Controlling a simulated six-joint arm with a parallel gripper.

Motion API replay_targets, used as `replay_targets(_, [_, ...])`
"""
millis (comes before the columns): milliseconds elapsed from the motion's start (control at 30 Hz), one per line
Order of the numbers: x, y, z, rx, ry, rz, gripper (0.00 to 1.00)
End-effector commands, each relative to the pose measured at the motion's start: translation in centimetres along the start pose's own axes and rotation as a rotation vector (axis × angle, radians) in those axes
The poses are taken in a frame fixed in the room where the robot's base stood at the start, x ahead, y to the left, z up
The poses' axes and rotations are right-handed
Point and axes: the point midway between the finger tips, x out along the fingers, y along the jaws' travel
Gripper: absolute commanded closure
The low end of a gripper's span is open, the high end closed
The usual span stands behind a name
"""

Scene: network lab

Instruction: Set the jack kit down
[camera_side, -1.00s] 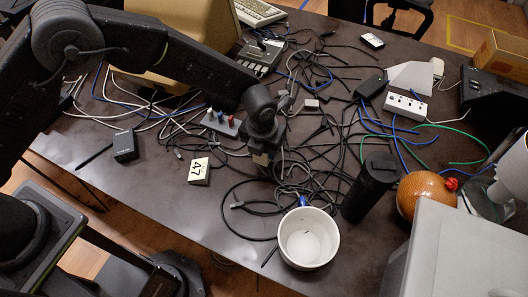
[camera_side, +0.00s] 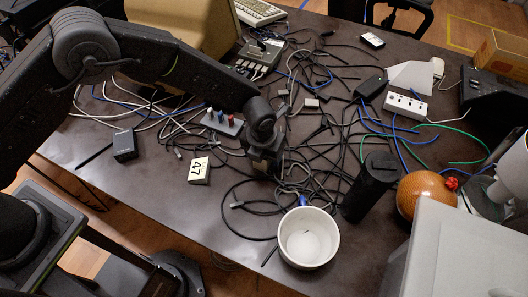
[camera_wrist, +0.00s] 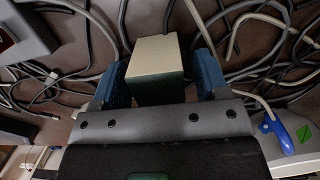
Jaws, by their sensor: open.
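A cream box, which I take to be the jack kit (camera_wrist: 156,60), stands between the two blue fingertips of my gripper (camera_wrist: 162,80) in the wrist view. The fingers are open, one on each side of the box. Whether either finger touches it I cannot tell. In the side view my gripper (camera_side: 266,166) points down, low over the cables near the middle of the table (camera_side: 330,120). The box is not clearly visible there, hidden by the gripper. Whether its underside rests on the table or on a cable cannot be seen.
Loose cables surround my gripper. A white pot (camera_side: 308,238), a black cylinder (camera_side: 370,187) and an orange ball (camera_side: 426,191) stand to the right. Bare tabletop lies at front left.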

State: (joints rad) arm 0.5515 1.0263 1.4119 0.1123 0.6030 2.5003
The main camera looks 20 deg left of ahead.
Motion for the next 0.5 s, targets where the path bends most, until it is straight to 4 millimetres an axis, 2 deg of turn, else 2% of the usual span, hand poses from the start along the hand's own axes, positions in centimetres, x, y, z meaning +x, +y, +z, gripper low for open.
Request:
replay_targets(133, [-0.3, 0.0, 0.1, 0.0, -0.001, -0.001, 0.32])
replay_targets(233, [-1.3, -0.1, 0.1, 0.0, -0.002, -0.001, 0.32])
replay_targets(500, [-6.8, -0.1, 0.1, 0.0, -0.004, -0.003, 0.32])
